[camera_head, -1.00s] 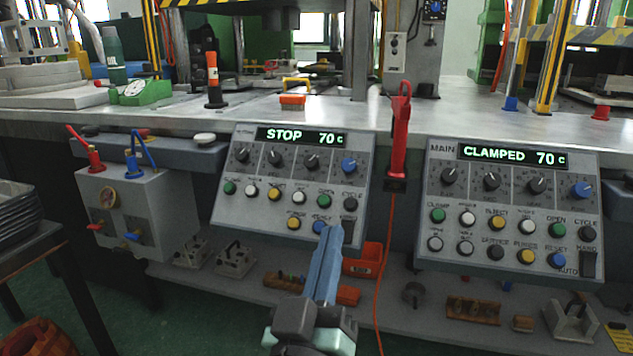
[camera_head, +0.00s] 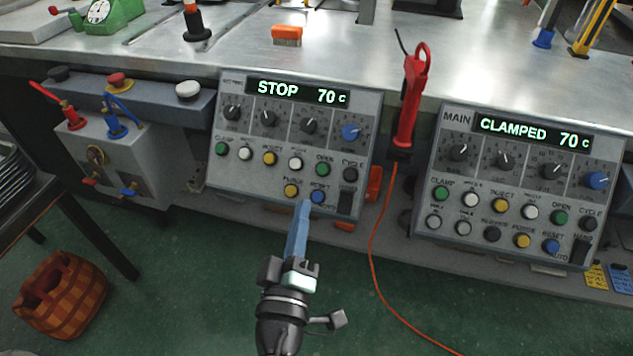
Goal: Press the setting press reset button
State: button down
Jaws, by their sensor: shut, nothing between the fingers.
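The setting press panel (camera_head: 230,172) is the left grey control box, its display (camera_head: 297,92) reading STOP 70 c. Its blue reset button (camera_head: 318,197) sits in the bottom row, right of a yellow purge button (camera_head: 291,190). My gripper (camera_head: 305,205) is shut and empty, its blue fingers pointing up at the panel's lower edge. The fingertips appear just below and left of the reset button. The button is in plain sight; I cannot tell whether the tips touch the panel.
The MAIN panel (camera_head: 425,215) on the right reads CLAMPED 70 c and has its own blue reset button (camera_head: 551,246). A red hand tool (camera_head: 410,105) with an orange hose (camera_head: 372,260) hangs between the panels. A grey valve box (camera_head: 125,165) is at left. A basket (camera_head: 62,295) stands on the floor.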

aim_at(317, 197)
jog(key=shift+w+d+f+b, duration=0.35)
jog(key=shift+w+f+b, duration=0.4)
jog(key=shift+w+f, duration=0.25)
jog(key=shift+w+d+f+b, duration=0.35)
jog(key=shift+w+f+b, duration=0.45)
jog(key=shift+w, duration=0.35)
jog(key=shift+w+d+f+b, duration=0.35)
jog(key=shift+w+f+b, duration=0.3)
jog(key=shift+w+f, duration=0.4)
jog(key=shift+w+d+f+b, duration=0.1)
jog(key=shift+w+f+b, duration=0.15)
jog(key=shift+b, duration=0.15)
jog(key=shift+w+d+f+b, duration=0.1)
jog(key=shift+w+f+b, duration=0.15)
jog(key=shift+w+b, duration=0.1)
dwell(0.6)
jog(key=shift+s+r, duration=0.1)
jog(key=shift+s, duration=0.05)
jog(key=shift+s+a+r+p, duration=0.2)
jog(key=shift+s+r+p, duration=0.2)
jog(key=shift+s+p, duration=0.1)
dwell(0.3)
